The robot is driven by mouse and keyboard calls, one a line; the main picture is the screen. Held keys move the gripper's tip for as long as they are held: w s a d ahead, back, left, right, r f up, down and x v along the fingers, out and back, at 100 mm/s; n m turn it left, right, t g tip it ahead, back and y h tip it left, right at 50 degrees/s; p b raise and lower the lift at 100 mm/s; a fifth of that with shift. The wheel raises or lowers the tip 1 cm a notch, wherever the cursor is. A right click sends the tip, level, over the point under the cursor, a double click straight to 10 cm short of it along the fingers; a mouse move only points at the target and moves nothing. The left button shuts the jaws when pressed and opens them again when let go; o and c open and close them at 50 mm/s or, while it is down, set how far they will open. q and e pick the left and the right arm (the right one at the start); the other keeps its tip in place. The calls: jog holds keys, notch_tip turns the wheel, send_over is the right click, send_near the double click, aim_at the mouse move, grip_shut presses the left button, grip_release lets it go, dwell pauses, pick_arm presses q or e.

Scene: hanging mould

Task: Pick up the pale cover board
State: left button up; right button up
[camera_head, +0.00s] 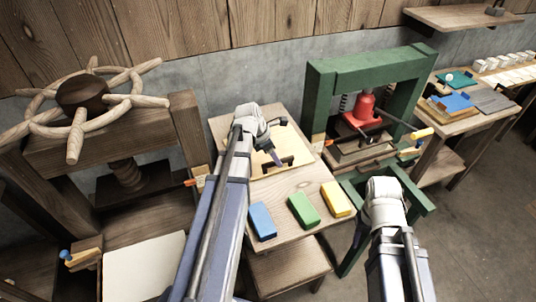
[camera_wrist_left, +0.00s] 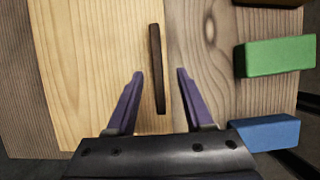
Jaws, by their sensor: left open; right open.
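The pale cover board (camera_head: 298,146) lies flat on the small wooden table, with a dark bar handle on it. In the left wrist view the pale board (camera_wrist_left: 85,70) fills the left half, and its dark handle (camera_wrist_left: 156,62) runs upright near its right edge. My left gripper (camera_head: 274,158) is over the board, its arm hiding part of it. In the wrist view its open purple fingers (camera_wrist_left: 160,75) stand on either side of the handle, holding nothing. My right gripper (camera_head: 385,192) is right of the table, near the green press; its fingertips are hard to make out.
Blue (camera_head: 262,221), green (camera_head: 303,209) and yellow (camera_head: 337,199) blocks lie along the table's front. A wooden screw press (camera_head: 120,150) stands left. A green press (camera_head: 375,62) with a red jack stands right. A side bench (camera_head: 455,128) holds small items. Floor is free at right.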

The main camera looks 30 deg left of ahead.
pick_arm(q)
jog(key=b+x, duration=0.2)
jog(key=x, duration=0.1)
jog(key=shift+w+f, duration=0.15)
jog(key=shift+f, duration=0.15)
jog(key=shift+r, duration=0.1)
jog(key=shift+f+b, duration=0.25)
jog(key=shift+b, duration=0.15)
grip_shut()
dwell(0.4)
dwell(1.1)
